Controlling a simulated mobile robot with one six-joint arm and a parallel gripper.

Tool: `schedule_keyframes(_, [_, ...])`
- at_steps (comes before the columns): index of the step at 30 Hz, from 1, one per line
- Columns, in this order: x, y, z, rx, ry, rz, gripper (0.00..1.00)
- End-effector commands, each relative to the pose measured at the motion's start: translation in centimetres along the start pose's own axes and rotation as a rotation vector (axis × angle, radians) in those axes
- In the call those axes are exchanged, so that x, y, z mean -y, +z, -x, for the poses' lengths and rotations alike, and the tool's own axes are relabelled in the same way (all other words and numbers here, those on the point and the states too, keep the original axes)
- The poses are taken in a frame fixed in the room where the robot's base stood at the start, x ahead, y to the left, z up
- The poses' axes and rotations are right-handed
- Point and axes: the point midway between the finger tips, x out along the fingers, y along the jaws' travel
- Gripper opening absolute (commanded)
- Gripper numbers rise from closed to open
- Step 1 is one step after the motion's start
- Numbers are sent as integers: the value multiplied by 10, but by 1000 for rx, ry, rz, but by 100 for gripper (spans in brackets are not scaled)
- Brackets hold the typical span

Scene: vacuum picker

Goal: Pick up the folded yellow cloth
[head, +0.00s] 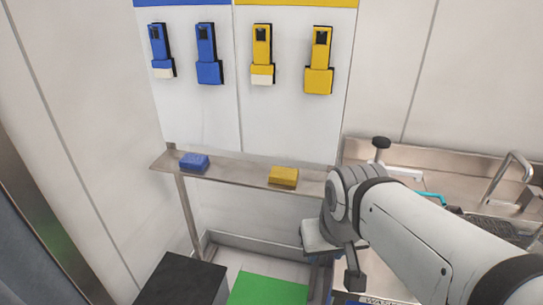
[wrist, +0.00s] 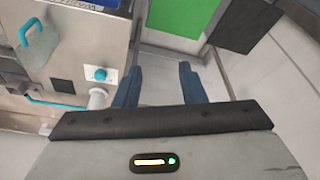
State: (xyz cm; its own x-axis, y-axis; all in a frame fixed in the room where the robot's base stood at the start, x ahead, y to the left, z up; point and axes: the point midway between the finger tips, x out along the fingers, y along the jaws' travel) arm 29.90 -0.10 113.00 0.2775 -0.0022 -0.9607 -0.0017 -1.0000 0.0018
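The folded yellow cloth (head: 284,177) lies on a narrow metal shelf (head: 235,172) in the head view, towards the shelf's right end. My gripper (wrist: 160,85) shows in the wrist view with its two dark blue fingers apart and nothing between them. In the head view my arm comes in from the right, and the gripper end hangs below and to the right of the shelf, clear of the cloth. The yellow cloth is not in the wrist view.
A folded blue cloth (head: 194,162) lies further left on the shelf. Blue and yellow holders (head: 319,62) hang on the wall above. A steel sink unit (head: 440,165) stands at right. A black box (head: 182,280) and green panel (head: 268,290) are below.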

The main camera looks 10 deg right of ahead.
Motion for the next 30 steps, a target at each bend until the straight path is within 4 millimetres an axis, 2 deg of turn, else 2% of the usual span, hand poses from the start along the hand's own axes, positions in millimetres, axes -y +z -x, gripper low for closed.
schedule_keyframes(1, [0,0,0,0,0,0,41])
schedule_keyframes(4, [0,-9,1,0,3,-8,49])
schedule_keyframes(7, [-9,-33,2,0,10,-17,58])
schedule_keyframes(11, [-14,-86,0,-6,33,-66,68])
schedule_keyframes(14, [-14,-134,-9,-16,52,-111,76])
schedule_keyframes(17, [-13,-180,-24,-28,70,-154,85])
schedule_keyframes(22, [-8,-255,-60,-51,94,-226,99])
schedule_keyframes(27, [0,-317,-110,-76,112,-291,100])
schedule_keyframes(30, [3,-343,-137,-89,119,-322,100])
